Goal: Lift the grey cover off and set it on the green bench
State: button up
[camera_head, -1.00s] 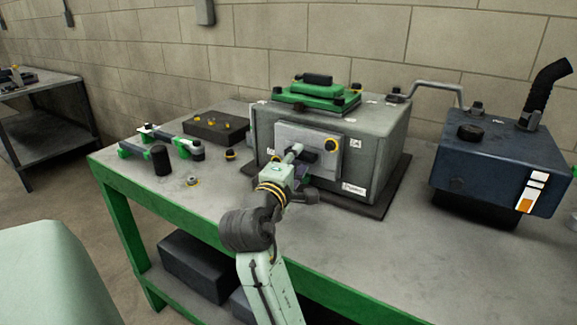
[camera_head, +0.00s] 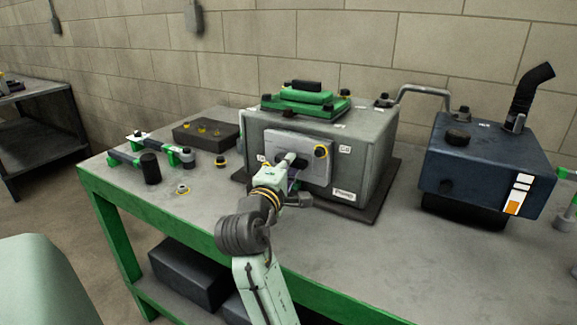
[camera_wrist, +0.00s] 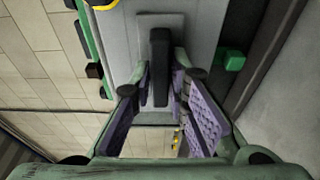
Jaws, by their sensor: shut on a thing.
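The grey cover (camera_head: 318,170) is a light grey plate against the front face of the dark grey engine block (camera_head: 368,165). A yellow-ringed knob sits at its upper right. My gripper (camera_head: 293,160) is at the middle of the cover and hides part of it. In the wrist view my gripper (camera_wrist: 162,82) has its purple-padded fingers on either side of the cover's black handle (camera_wrist: 160,50), shut on it. I see no clear gap between cover and block. The green bench (camera_head: 200,232) carries the block.
A dark tray with yellow pieces (camera_head: 207,133), green-ended parts (camera_head: 130,160) and a black cylinder (camera_head: 150,168) lie on the bench's left. A blue tank with a black pipe (camera_head: 490,160) stands right. The bench's left front is mostly clear.

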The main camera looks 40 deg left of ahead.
jog(key=shift+s, duration=0.2)
grip_shut()
jog(key=shift+a+p+v, duration=0.15)
jog(key=shift+p+v, duration=0.2)
jog(key=shift+v, duration=0.75)
jog(key=shift+a+p+v, duration=0.2)
jog(key=shift+p+v, duration=0.1)
jog(key=shift+v, duration=0.85)
jog(key=shift+s, duration=0.25)
jog(key=s+a+p+v, duration=0.1)
jog(key=a+p+v, duration=0.1)
jog(key=v, duration=1.1)
jog(key=shift+s, duration=0.35)
jog(key=shift+a, duration=0.1)
